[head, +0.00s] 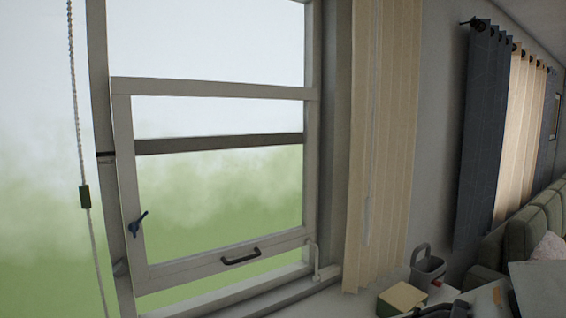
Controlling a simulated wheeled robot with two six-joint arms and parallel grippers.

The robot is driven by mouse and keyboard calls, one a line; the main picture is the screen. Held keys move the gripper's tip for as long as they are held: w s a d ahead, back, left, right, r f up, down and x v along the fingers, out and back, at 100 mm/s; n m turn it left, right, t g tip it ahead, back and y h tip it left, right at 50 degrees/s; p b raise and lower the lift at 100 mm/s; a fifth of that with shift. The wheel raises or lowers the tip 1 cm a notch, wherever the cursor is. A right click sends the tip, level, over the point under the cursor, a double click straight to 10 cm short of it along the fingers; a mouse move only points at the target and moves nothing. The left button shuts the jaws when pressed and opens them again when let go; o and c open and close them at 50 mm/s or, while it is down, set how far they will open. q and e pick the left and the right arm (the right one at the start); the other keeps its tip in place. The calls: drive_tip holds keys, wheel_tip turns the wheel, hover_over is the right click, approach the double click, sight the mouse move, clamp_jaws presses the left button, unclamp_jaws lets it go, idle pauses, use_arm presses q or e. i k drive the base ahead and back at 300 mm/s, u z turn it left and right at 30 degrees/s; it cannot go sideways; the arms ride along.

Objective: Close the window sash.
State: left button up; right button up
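The window sash (225,262) is a pale framed pane in the head view, left of centre. It stands open: a strip of green outdoors shows between its bottom rail and the sill (250,300). A dark pull handle (240,257) sits on the bottom rail. A pale hooked piece (316,262) is at the lower right corner. A dark horizontal bar (220,144) crosses behind the pane. I see neither of my grippers, and nothing touches the sash.
A grey caddy (429,266), a small box (402,298) and a dark curved item stand at lower right. A green sofa (520,232) is beyond.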

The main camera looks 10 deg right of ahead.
sight(147, 281)
drive_tip(key=u, duration=0.25)
drive_tip(key=i, duration=0.4)
drive_tip(key=u, duration=0.5)
